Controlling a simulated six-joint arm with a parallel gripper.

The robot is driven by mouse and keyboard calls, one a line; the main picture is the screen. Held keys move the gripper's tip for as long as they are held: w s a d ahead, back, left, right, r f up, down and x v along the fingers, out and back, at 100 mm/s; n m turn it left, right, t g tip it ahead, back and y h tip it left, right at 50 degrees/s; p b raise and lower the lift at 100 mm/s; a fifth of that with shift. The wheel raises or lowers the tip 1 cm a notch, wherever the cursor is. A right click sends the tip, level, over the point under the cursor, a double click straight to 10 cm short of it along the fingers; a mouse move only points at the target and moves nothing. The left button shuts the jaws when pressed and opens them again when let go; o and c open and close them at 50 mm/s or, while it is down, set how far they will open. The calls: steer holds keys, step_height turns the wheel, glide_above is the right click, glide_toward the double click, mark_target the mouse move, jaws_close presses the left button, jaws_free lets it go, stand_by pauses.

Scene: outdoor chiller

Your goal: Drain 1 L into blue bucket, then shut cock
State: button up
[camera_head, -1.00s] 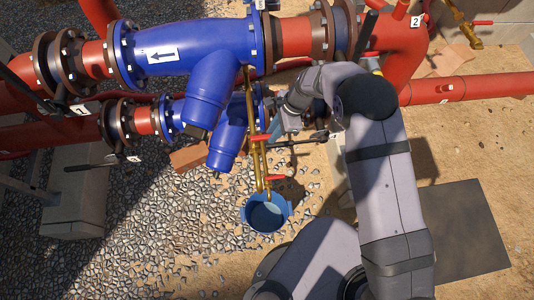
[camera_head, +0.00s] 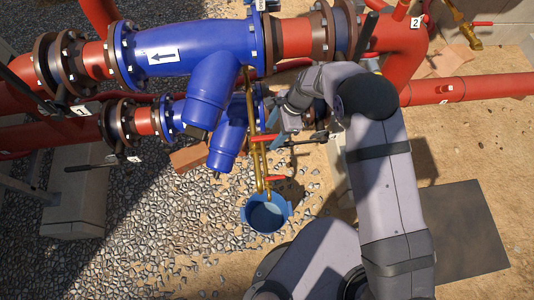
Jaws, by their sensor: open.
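The blue bucket (camera_head: 248,219) stands upright on the gravel below the ends of two thin brass drain pipes (camera_head: 256,163). Its inside shows a paler blue-grey surface; I cannot read a level. One red cock handle (camera_head: 264,138) sits partway down the pipes. A second red cock handle (camera_head: 277,179) sits lower, just above the bucket, pointing right. My gripper (camera_head: 283,129) is open, just right of the upper handle. It looks empty; whether it touches the handle I cannot tell. No stream of water is clear to see.
Large blue strainer bodies (camera_head: 193,45) and red pipes (camera_head: 296,37) with flanges cross above and left of the drain pipes. A dark lever (camera_head: 308,140) juts out by my gripper. A dark mat (camera_head: 465,230) lies at the right. Gravel left of the bucket is clear.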

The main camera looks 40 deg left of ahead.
steer(key=p+v, duration=0.4)
steer(key=v, duration=0.2)
steer(key=shift+r, duration=0.3)
steer(key=shift+w+d, duration=0.1)
steer(key=b+v, duration=0.3)
steer(key=v, duration=0.4)
steer(key=shift+r, duration=0.1)
stand_by(0.4)
